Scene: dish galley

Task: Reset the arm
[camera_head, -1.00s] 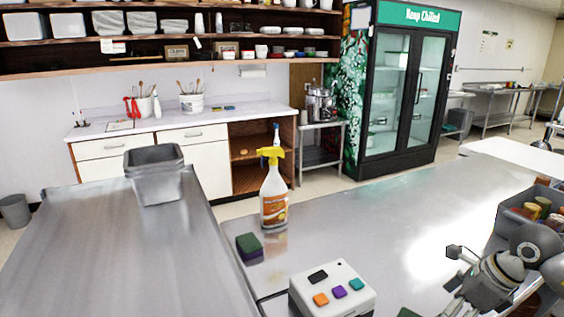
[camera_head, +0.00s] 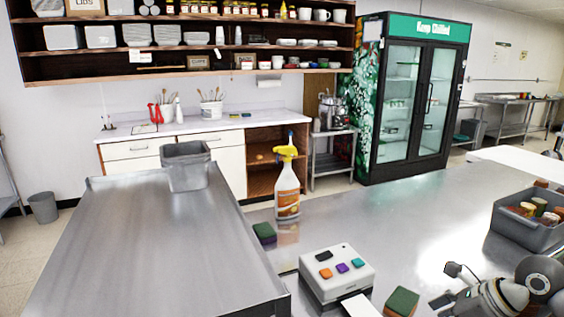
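My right gripper (camera_head: 446,284) shows at the lower right in the head view, above the metal counter. Its two dark fingertips look spread apart with nothing between them. It is to the right of a green and brown sponge (camera_head: 402,302) and of a white box with coloured buttons (camera_head: 337,274), apart from both. My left arm and gripper are not in view.
A spray bottle (camera_head: 287,188) with a yellow head and a sponge (camera_head: 264,233) stand on the counter. A grey bin (camera_head: 186,166) stands on the left metal table (camera_head: 140,240). A grey crate (camera_head: 520,225) with jars is at the right. The counter's middle is clear.

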